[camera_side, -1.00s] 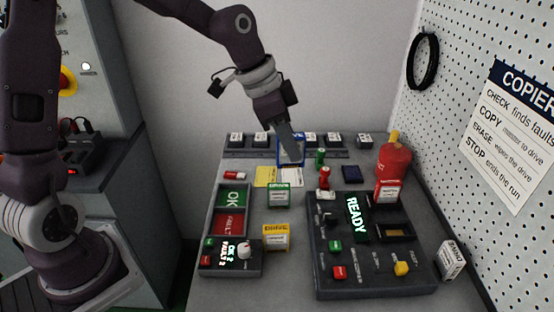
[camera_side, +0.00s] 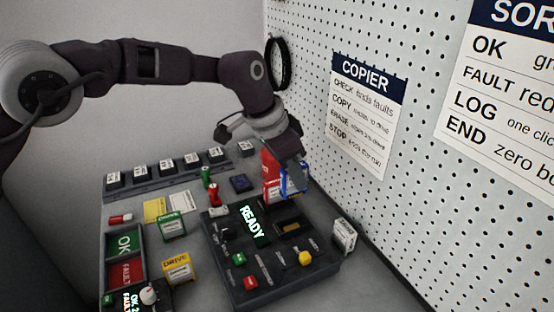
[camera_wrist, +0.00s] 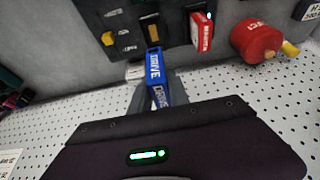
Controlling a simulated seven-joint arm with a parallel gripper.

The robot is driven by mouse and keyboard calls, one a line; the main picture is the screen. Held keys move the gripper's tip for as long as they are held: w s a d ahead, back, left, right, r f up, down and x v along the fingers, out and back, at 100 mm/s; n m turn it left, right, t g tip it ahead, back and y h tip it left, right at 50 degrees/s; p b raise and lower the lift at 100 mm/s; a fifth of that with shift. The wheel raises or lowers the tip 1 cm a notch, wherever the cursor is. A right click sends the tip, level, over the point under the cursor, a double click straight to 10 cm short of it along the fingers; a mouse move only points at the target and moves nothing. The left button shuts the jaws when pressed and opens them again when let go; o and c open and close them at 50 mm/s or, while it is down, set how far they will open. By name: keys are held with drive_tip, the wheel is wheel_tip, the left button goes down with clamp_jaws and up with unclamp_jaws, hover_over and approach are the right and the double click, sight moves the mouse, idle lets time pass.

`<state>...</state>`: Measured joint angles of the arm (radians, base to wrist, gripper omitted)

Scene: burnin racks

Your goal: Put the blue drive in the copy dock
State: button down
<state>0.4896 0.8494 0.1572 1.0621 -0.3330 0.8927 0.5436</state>
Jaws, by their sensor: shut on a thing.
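The blue drive (camera_side: 293,182) is held up in the air by my gripper (camera_side: 290,160), near the red master drive and the fire extinguisher. In the wrist view the blue drive (camera_wrist: 154,72) shows its "DRIVE" labels between the fingers of my gripper (camera_wrist: 152,98). The copier (camera_side: 262,290) is a dark panel with a lit READY screen (camera_side: 254,225). The copy dock (camera_side: 291,227) appears as an empty slot right of the screen, and in the wrist view as a slot (camera_wrist: 152,30) beyond the drive. The drive is apart from it.
The red master drive (camera_wrist: 201,30) stands in the copier's other slot, beside the red extinguisher (camera_wrist: 257,40). A white drive (camera_side: 344,235) stands right of the copier. Green (camera_side: 172,228) and yellow (camera_side: 177,268) drives stand left. The pegboard wall (camera_side: 420,220) borders the right.

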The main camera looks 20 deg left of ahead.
sight(293, 187)
drive_tip(key=shift+f, duration=4.05)
drive_tip(key=shift+f, duration=1.15)
drive_tip(key=c, duration=1.2)
unclamp_jaws()
drive_tip(key=shift+o, duration=0.2)
drive_tip(key=o, duration=0.4)
drive_tip(key=shift+r, duration=3.5)
